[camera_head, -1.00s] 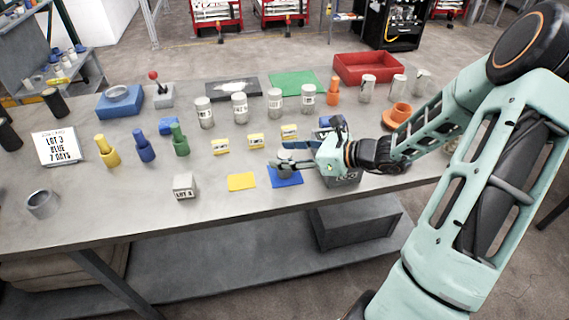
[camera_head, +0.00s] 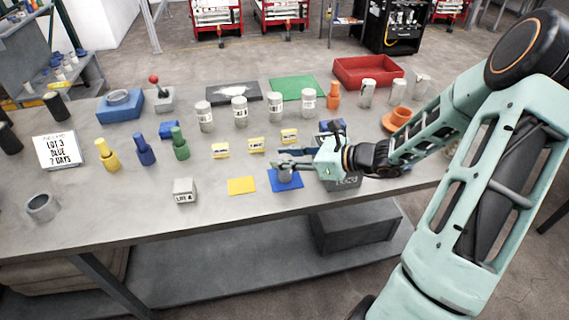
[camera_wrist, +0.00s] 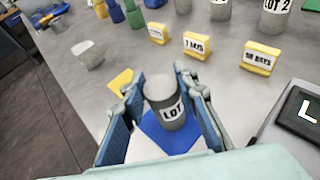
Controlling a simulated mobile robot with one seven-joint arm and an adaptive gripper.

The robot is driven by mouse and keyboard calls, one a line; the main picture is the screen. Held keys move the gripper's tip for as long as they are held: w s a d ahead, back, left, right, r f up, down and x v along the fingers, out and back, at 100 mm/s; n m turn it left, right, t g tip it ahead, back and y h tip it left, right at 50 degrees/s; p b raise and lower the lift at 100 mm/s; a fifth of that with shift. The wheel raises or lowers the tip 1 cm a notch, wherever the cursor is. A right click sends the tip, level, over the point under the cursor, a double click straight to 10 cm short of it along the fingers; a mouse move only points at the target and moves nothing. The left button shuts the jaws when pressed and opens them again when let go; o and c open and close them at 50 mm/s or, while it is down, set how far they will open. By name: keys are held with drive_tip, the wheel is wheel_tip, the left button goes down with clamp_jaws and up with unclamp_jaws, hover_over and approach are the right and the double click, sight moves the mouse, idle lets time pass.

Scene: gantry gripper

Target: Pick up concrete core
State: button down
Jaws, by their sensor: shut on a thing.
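The concrete core (camera_wrist: 167,112) is a small grey cylinder with a white label reading "LOT". It is upright over the blue mat (camera_wrist: 176,139). In the head view the core (camera_head: 285,175) shows over the same mat (camera_head: 284,185) near the table's front edge. My gripper (camera_head: 284,160) is shut on the core near its top. In the wrist view the two blue-padded fingers of my gripper (camera_wrist: 160,88) flank the core on its left and right. I cannot tell whether its base touches the mat.
A yellow mat (camera_head: 241,186) lies to the left, with a grey block (camera_head: 185,190) beyond it. Yellow label blocks (camera_head: 256,145) and several labelled cylinders (camera_head: 240,107) stand behind. A dark box (camera_head: 344,182) is close on the right.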

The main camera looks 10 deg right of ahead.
drive_tip(key=shift+r, duration=0.1)
drive_tip(key=shift+r, duration=0.45)
wheel_tip(320, 180, up, 2)
drive_tip(key=shift+r, duration=0.1)
drive_tip(key=a+r+v, duration=0.1)
drive_tip(key=v, duration=0.7)
drive_tip(key=a+r+v, duration=0.1)
drive_tip(key=r+v, duration=0.1)
drive_tip(key=v, duration=0.6)
drive_tip(key=shift+s+d+r, duration=0.25)
drive_tip(key=shift+r, duration=0.15)
